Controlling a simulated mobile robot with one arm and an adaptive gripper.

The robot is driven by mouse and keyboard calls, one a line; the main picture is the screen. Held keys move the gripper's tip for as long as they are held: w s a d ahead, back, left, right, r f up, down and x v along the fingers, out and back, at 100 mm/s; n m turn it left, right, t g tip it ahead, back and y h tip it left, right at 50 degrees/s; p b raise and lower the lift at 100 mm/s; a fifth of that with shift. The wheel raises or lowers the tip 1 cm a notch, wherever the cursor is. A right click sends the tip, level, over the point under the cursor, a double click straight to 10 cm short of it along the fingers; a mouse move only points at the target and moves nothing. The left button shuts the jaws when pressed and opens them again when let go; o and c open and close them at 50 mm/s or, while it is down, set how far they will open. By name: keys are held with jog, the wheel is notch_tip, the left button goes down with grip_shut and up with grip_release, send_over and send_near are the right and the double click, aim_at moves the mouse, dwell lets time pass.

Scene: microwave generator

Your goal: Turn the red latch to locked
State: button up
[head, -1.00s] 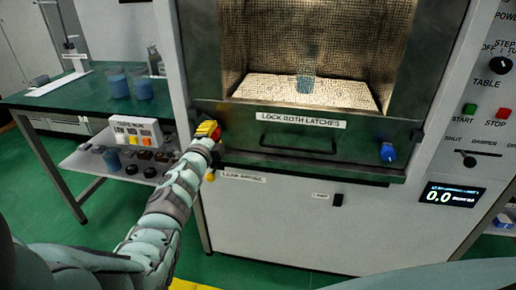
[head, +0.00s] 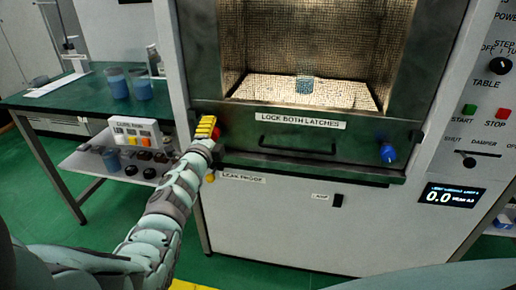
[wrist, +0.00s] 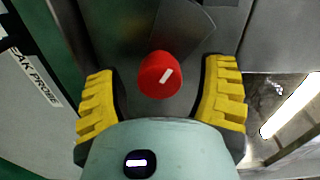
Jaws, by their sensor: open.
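The red latch (wrist: 156,76) is a round knob with a short white mark, which lies diagonally in the wrist view. In the head view a small part of the red latch (head: 218,133) shows at the left end of the dark door panel. My gripper (wrist: 160,70) is open, with one yellow-padded finger on each side of the latch. Gaps show between the knob and both fingers, so it is not gripped. In the head view my gripper (head: 206,127) is at the panel's left end and hides most of the latch.
A blue latch (head: 388,153) sits at the panel's right end. A dark handle (head: 298,148) runs below the "LOCK BOTH LATCHES" label (head: 300,121). A green table (head: 75,98) with beakers and a lower shelf stand left of my arm. A yellow knob (head: 210,177) is just below my gripper.

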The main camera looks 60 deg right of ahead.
jog(key=shift+s+a, duration=0.15)
jog(key=shift+a, duration=0.35)
jog(key=v, duration=1.1)
dwell(0.3)
